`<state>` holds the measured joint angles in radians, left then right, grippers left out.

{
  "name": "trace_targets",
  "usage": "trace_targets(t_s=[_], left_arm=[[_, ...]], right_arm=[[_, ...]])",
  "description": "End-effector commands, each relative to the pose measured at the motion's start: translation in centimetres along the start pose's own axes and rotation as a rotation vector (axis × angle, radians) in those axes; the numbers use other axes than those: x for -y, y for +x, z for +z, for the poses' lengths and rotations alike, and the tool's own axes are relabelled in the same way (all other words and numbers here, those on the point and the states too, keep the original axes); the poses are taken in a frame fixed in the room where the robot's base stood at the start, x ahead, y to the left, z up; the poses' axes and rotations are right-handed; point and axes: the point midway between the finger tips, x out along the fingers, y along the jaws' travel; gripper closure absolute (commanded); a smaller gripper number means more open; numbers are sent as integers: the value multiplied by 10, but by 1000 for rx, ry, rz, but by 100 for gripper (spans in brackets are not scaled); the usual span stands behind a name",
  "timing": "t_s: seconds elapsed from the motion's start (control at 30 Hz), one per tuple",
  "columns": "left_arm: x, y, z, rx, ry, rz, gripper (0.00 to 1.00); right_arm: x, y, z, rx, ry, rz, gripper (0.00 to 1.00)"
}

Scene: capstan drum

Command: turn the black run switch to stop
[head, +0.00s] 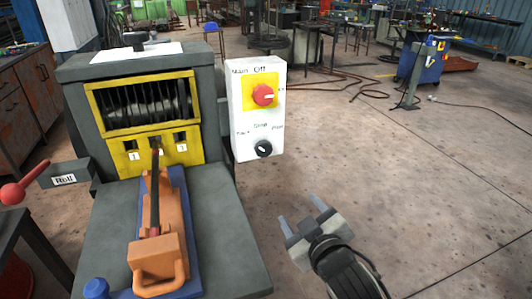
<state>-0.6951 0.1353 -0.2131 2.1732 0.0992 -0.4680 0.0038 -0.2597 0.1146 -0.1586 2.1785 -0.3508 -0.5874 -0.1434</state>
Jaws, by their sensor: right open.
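The black run switch (264,148) is a small round knob low on the white control box (240,130). A pale mark on the knob is too small to read for its exact setting. Lettering sits around it, with "Stop" above. A red main switch (263,95) on a yellow plate sits above it, under the word "Off". My right gripper (302,219) is below and to the right of the box, apart from it, with its two fingers spread and nothing between them. My left gripper is not in view.
The grey machine (210,195) with a yellow-framed drum window stands left of the box. An orange tool (160,258) lies on a blue rail on its bed. A red-knobbed lever (14,193) sticks out at far left. The floor right of the box is open.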

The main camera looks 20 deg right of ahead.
Motion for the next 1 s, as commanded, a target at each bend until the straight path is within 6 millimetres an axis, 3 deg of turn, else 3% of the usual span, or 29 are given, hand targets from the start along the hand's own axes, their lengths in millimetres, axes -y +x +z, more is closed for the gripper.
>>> trace_targets(t_s=[0.1, 0.2, 0.37, 0.8, 1.0], left_arm=[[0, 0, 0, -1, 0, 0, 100], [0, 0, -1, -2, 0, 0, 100], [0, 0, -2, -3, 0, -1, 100], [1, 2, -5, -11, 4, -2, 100], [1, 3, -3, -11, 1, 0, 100]], right_arm=[[-7, 12, -28, -138, -68, 46, 39], [-9, 16, -40, -196, -98, 64, 39], [-10, 32, -47, -212, -106, 69, 39], [-16, 123, -67, -209, -103, 68, 39], [-17, 155, -72, -208, -103, 67, 39]])
